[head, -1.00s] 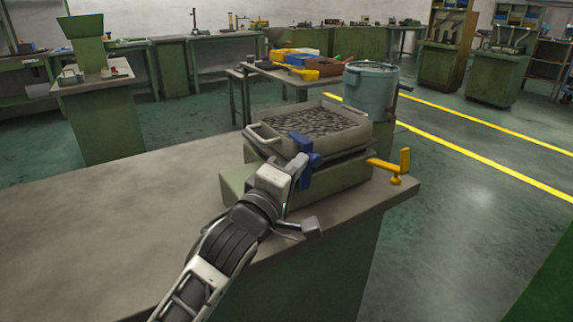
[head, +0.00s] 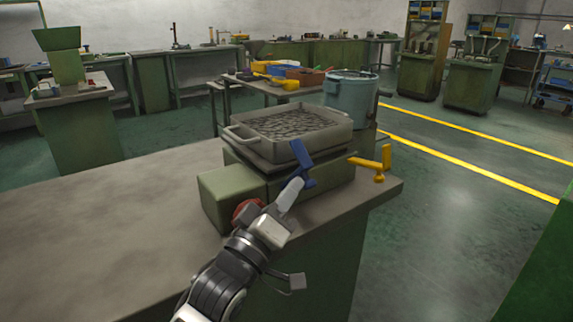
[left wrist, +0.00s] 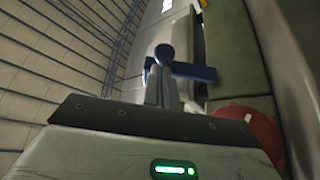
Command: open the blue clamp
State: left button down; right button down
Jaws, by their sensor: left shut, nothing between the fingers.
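The blue clamp (head: 302,160) is at the front of the green machine base, below the front edge of the grey tray. Its long arm stands up and leans to the left in the head view. In the left wrist view the blue clamp (left wrist: 195,71) shows as a bar with a round knob just beyond the fingertips. My left gripper (head: 292,190) is shut and empty, with its tips close to the clamp's lower part. It also shows in the left wrist view (left wrist: 162,85). I cannot tell whether the tips touch the clamp. My right gripper is not in view.
The grey tray (head: 236,133) full of small dark parts sits on the base. A red knob (head: 247,211) is beside my left wrist. A yellow clamp (head: 383,162) sticks out at right. A blue-grey bucket (head: 351,98) stands behind. The bench top (head: 110,215) is clear at left.

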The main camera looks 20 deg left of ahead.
pick_arm(q)
jog(key=shift+s+d+f+m+h, duration=0.1)
jog(key=shift+f+m+h, duration=0.35)
jog(key=shift+m, duration=0.35)
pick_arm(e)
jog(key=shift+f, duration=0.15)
